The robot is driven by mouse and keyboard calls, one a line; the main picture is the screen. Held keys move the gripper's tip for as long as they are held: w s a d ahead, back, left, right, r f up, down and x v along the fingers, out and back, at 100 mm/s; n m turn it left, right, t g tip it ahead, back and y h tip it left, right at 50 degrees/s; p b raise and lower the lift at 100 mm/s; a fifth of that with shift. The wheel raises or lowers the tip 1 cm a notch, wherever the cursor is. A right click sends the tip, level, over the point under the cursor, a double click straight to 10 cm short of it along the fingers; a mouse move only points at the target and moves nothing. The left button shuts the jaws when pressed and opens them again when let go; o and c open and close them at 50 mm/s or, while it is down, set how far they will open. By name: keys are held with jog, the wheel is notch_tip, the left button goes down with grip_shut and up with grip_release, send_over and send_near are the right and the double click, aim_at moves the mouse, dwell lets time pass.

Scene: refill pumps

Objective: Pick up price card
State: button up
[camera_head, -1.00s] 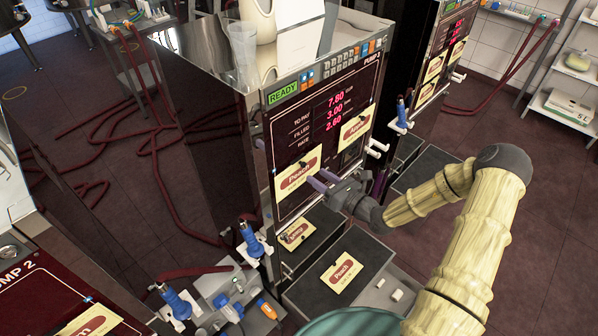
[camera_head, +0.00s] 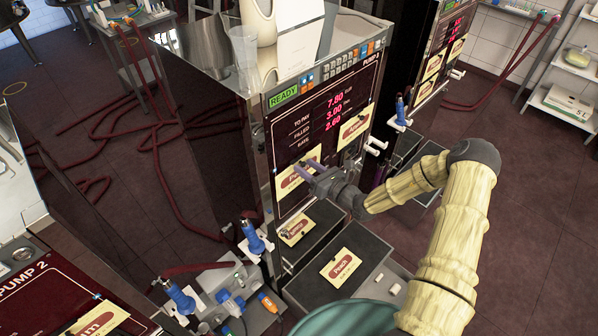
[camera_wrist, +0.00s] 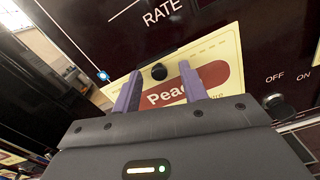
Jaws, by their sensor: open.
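A cream price card (camera_head: 287,187) with a red oval label hangs on the front panel of Pump 3, at the lower left of the display. In the wrist view the card (camera_wrist: 218,78) reads "Peac", with the rest covered by a finger. A dark round knob shows at its top edge. My gripper (camera_head: 308,169) is open in front of this card.
Another cream card (camera_head: 356,128) hangs to the right on the panel. Below, one card (camera_head: 340,268) lies on a dark-topped box and another (camera_head: 296,230) lies in the recess behind it. Blue nozzles (camera_head: 252,238) stand at the pump's lower left. Red hoses lie on the floor.

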jog(key=c, duration=0.9)
jog(key=shift+s+d, duration=0.1)
jog(key=shift+s+d+r+b, duration=0.2)
jog(key=shift+d+r+b, duration=0.1)
jog(key=shift+r+b, duration=0.1)
grip_shut()
jog(key=s+d+r+b, duration=0.3)
jog(key=s+d+r, duration=0.4)
jog(key=s+d, duration=0.2)
jog(key=shift+s+b, duration=0.15)
jog(key=shift+b, duration=0.2)
jog(key=shift+d+r, duration=0.1)
jog(key=shift+s+d, duration=0.1)
jog(key=p+v, duration=0.2)
jog(key=v, duration=0.4)
jog(key=shift+s+d, duration=0.3)
